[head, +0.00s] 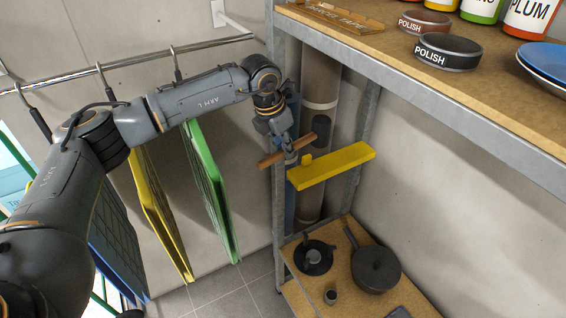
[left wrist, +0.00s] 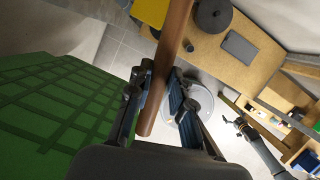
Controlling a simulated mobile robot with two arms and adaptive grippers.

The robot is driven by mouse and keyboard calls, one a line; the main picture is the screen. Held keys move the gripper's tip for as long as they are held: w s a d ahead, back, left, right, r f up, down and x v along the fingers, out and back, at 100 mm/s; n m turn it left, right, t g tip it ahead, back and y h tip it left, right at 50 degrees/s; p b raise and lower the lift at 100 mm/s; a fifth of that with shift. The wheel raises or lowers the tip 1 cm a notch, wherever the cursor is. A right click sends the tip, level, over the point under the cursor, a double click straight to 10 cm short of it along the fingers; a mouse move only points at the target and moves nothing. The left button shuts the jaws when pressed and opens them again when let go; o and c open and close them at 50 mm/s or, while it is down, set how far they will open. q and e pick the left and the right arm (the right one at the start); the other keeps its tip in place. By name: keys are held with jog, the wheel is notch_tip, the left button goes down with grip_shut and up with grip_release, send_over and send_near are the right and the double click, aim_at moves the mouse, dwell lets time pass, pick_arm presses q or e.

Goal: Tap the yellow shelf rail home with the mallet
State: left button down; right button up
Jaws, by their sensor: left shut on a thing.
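The yellow shelf rail (head: 335,165) sits across the end of the grey shelf frame, above the low shelf, its right end nearer to me. A yellow tab stands up near its left end. My left gripper (head: 291,154) is just above and left of the rail, shut on the mallet's brown handle (head: 271,160). The handle (left wrist: 172,50) runs between the fingers (left wrist: 163,97) in the left wrist view. The mallet's dark head (head: 321,131) is above the rail; I cannot tell if they touch. The rail's yellow (left wrist: 150,11) shows at the left wrist view's top. A far grey arm, seemingly my right, ends in a small gripper (left wrist: 241,123).
Grey shelf posts (head: 279,215) stand close beside the gripper. Green (head: 212,190) and yellow (head: 160,210) panels hang left, under a rail. The low shelf holds a black pan (head: 375,267). The upper shelf (head: 470,100) carries polish tins (head: 448,51) and paint cans.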

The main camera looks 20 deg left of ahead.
pick_arm(q)
jog(key=w+n, duration=0.2)
jog(key=shift+r+n+y, duration=0.3)
jog(key=shift+r, duration=0.05)
jog(key=shift+w+a+n, duration=0.1)
jog(key=shift+w+n, duration=0.2)
jog(key=shift+n, duration=0.2)
pick_arm(e)
jog(key=shift+s+a+r, duration=0.1)
jog(key=shift+s+r, duration=0.2)
jog(key=shift+s, duration=0.1)
jog(key=shift+f, duration=0.15)
